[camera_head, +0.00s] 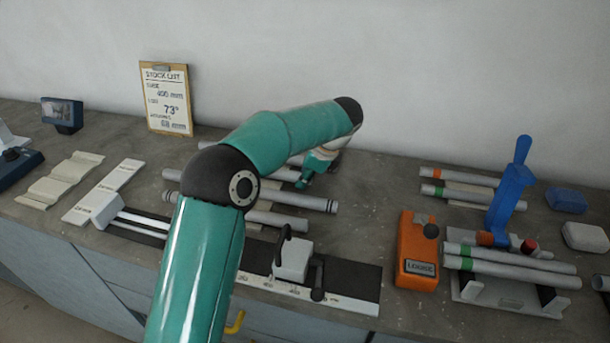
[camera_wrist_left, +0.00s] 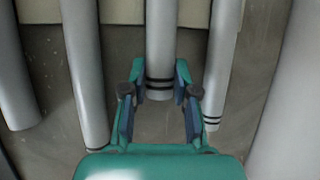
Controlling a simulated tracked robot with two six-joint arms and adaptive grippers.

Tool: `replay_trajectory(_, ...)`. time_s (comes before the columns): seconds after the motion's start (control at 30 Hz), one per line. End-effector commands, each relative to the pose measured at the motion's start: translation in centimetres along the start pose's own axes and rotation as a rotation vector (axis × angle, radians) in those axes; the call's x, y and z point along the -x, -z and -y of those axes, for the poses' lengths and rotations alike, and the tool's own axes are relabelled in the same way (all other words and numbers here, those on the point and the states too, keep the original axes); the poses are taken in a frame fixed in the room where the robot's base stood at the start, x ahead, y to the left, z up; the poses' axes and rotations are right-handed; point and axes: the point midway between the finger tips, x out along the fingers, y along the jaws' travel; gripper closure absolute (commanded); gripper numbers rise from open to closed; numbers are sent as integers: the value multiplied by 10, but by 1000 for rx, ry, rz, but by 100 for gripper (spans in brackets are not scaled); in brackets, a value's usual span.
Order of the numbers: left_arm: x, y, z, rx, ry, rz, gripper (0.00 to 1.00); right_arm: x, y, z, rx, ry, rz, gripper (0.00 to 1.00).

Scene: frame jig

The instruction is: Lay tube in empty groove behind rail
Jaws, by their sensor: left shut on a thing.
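My left gripper (camera_head: 312,172) is low over the middle of the bench, its arm crossing in front of the grey tubes there. In the left wrist view the gripper (camera_wrist_left: 160,78) is shut on a grey tube (camera_wrist_left: 161,40) with two black bands near its end. Other grey tubes lie on either side, one at left (camera_wrist_left: 84,60) and a banded one at right (camera_wrist_left: 222,65). In the head view a banded tube (camera_head: 312,203) lies in front of the gripper. My arm hides parts of the tubes, and I cannot make out the empty groove. My right gripper is not in view.
A dark rail with a scale (camera_head: 345,305) and a grey stop block (camera_head: 292,260) runs along the front edge. At right are an orange box (camera_head: 416,250), a blue upright tool (camera_head: 512,190) and tubes with coloured bands (camera_head: 510,268). A stock list (camera_head: 166,98) stands at the back.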

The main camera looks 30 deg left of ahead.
Motion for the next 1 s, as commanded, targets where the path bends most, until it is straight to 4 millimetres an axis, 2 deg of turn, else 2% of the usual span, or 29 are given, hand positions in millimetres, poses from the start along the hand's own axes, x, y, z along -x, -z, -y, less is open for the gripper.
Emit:
replay_trajectory(0.23,-1,0,0,0,0,1,100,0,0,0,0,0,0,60)
replay_trajectory(0.27,-2,0,0,1,0,1,70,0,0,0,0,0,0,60)
replay_trajectory(0.43,-2,0,0,1,0,0,42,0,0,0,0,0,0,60)
replay_trajectory(0.77,-1,0,0,1,0,0,42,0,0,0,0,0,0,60)
replay_trajectory(0.87,5,0,0,1,2,-1,42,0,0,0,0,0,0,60)
replay_trajectory(1.0,24,0,0,1,4,-1,42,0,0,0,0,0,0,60)
